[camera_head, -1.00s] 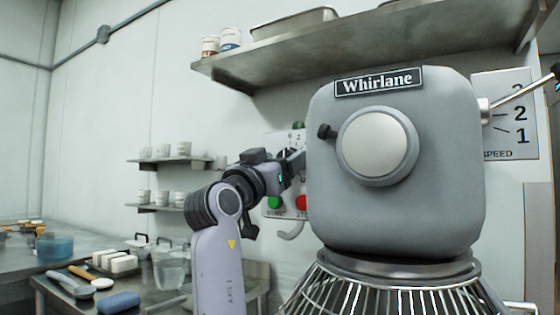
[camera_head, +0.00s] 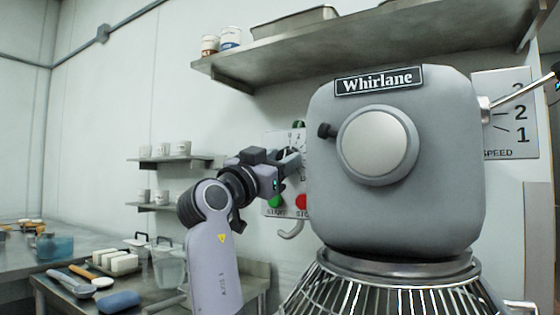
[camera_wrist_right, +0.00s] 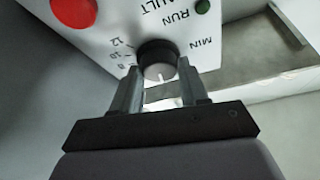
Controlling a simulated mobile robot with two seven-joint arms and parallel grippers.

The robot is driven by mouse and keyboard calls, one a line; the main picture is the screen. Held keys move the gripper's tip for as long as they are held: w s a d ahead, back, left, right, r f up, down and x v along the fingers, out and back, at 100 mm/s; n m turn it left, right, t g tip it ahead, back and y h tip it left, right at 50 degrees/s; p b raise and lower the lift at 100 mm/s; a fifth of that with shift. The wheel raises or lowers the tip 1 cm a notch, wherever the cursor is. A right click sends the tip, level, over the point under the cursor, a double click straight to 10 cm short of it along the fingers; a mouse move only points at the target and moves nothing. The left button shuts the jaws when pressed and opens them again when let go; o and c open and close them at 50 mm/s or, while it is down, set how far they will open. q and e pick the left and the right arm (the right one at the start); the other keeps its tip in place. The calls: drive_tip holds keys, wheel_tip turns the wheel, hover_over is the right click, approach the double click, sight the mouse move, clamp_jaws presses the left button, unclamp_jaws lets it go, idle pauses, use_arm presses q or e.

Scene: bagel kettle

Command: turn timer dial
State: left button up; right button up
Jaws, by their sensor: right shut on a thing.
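The black timer dial (camera_wrist_right: 158,55) shows in the right wrist view on a white control panel (camera_wrist_right: 110,28), beside the numbers 8, 10 and 12 and the word MIN. My right gripper (camera_wrist_right: 159,72) has one finger on each side of the dial and is shut on it. A pale mark shows on the near side of the dial.
The grey Whirlane mixer head (camera_head: 430,190) stands close right of my gripper, with a black side knob (camera_head: 326,131). A red button (camera_head: 302,202) and a green button (camera_head: 274,202) sit below the dial. A steel shelf (camera_head: 400,40) hangs above.

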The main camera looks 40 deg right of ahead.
drive_tip(key=m+g, duration=0.1)
drive_tip(key=m, duration=0.1)
drive_tip(key=m+g+p, duration=0.1)
drive_tip(key=m, duration=0.2)
drive_tip(key=shift+r+g, duration=0.1)
drive_tip(key=shift+g, duration=0.2)
drive_tip(key=m+g+y+p, duration=0.1)
drive_tip(key=m+g, duration=0.1)
drive_tip(key=m, duration=0.2)
drive_tip(key=shift+w+m, duration=0.1)
drive_tip(key=shift+m, duration=0.2)
drive_tip(key=o, duration=1)
drive_tip(key=shift+o, duration=0.2)
drive_tip(key=shift+a, duration=0.15)
drive_tip(key=v, duration=0.7)
